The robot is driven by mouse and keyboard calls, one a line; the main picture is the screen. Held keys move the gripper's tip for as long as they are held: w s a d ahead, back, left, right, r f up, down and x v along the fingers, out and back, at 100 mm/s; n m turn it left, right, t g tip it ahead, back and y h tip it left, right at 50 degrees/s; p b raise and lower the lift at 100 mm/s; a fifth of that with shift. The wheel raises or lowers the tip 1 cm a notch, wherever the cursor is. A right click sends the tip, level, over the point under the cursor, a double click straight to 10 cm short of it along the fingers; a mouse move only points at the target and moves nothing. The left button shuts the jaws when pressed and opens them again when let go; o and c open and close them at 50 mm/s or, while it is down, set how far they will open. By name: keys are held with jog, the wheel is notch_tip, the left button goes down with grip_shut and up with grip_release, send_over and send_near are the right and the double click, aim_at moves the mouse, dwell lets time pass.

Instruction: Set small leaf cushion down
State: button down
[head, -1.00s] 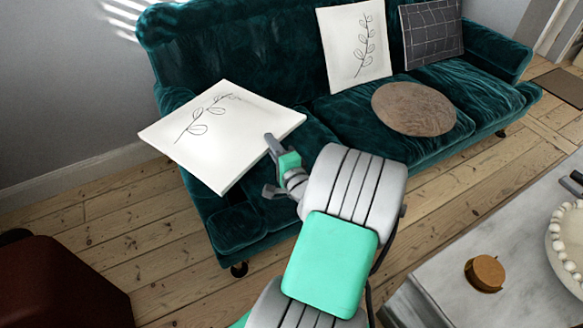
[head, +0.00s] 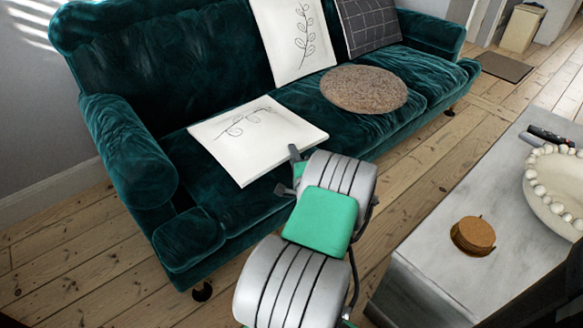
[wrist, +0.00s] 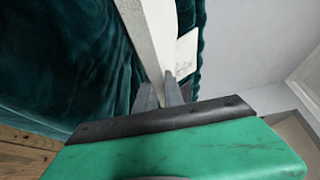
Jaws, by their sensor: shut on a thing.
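The small leaf cushion (head: 250,138) is white with a dark leaf-sprig drawing. It lies nearly flat over the seat of the dark teal velvet sofa (head: 130,95) in the head view. I cannot tell whether its underside touches the seat. My gripper (head: 291,172) is shut on its near right corner. In the wrist view, my gripper's fingers (wrist: 163,92) close on the cushion's pale edge (wrist: 146,40), which runs away from me. The inner faces of the fingers are mostly hidden.
Another white leaf cushion (head: 290,40) leans on the sofa back beside a dark checked cushion (head: 371,25). A round brown cushion (head: 363,89) lies on the seat to the right. A marble-topped table (head: 450,215) with coasters (head: 473,236) and a beaded bowl (head: 555,185) stands at right.

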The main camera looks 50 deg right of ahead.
jog(key=shift+w+d+f+b, duration=0.15)
jog(key=shift+w+d+f, duration=0.1)
jog(key=shift+d+f, duration=0.2)
jog(key=shift+w+d+f+b, duration=0.15)
jog(key=shift+w+d+f, duration=0.15)
jog(key=shift+f, duration=0.2)
jog(key=shift+d+f+b, duration=0.2)
jog(key=shift+f+b, duration=1.1)
jog(key=shift+f, duration=0.6)
jog(key=c, duration=1.5)
grip_release()
jog(key=shift+o, duration=0.2)
jog(key=shift+r+p, duration=0.25)
jog(key=shift+p, duration=0.05)
jog(key=p+v, duration=0.1)
jog(key=v, duration=1.1)
